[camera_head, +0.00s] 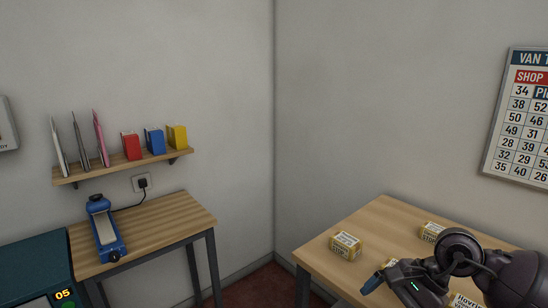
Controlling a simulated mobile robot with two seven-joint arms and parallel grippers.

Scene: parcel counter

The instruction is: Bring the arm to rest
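My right arm comes in from the lower right, over the wooden table on the right. Its gripper (376,281) is near the table's front edge, with a blue fingertip pointing left. Only part of the fingers shows, so I cannot tell whether it is open or shut. A small yellow and white box (345,246) stands on the table beyond the fingertip, apart from it. My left arm and gripper are not in view.
The right table (385,220) also bears a box (432,231) behind my arm and another (466,301) partly hidden by it. On the left, a blue device (106,232) lies on a small table (170,222) beneath a shelf (120,167) with boxes.

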